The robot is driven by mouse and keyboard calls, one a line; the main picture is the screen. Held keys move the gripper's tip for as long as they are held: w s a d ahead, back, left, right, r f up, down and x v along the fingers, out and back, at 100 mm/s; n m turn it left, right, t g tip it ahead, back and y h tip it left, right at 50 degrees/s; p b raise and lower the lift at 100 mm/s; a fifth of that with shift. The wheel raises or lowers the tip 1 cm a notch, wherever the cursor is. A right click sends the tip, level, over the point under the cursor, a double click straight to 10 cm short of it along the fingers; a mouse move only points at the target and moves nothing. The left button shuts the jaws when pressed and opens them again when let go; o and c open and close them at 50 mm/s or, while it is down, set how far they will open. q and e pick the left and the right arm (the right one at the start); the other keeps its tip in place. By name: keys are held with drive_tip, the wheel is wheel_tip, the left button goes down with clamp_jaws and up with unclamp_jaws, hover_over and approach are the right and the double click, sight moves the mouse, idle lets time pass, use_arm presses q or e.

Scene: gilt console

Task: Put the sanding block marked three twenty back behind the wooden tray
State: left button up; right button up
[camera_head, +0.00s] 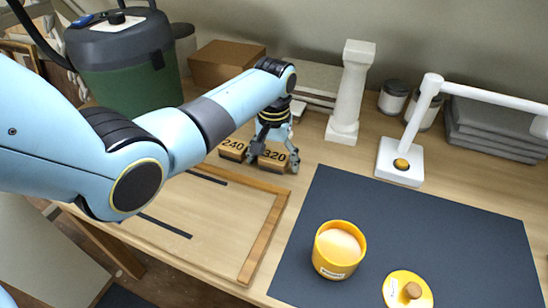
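The sanding block marked 320 (273,158) is a small brown block near the back right corner of the wooden tray (263,238). A similar block marked 240 (232,149) sits just left of it. My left gripper (273,160) comes down from above, with one finger on each side of the 320 block. One finger is in the narrow gap between the two blocks. I cannot tell whether the fingers press on the block, or whether it touches the table. The tray is a shallow, light wooden frame with dark strips. My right gripper is not in view.
A white pillar (351,92) and a white lamp base (400,162) stand right of the gripper. A brown box (226,64) and a green canister (130,80) are behind. A yellow pot (339,250) and its lid (407,291) rest on the dark mat (450,225).

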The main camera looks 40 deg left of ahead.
sight(273, 157)
use_arm(q)
wheel_tip(273, 157, up, 12)
drive_tip(key=shift+r, duration=0.15)
idle(0.5)
drive_tip(key=shift+s, duration=0.1)
idle(0.4)
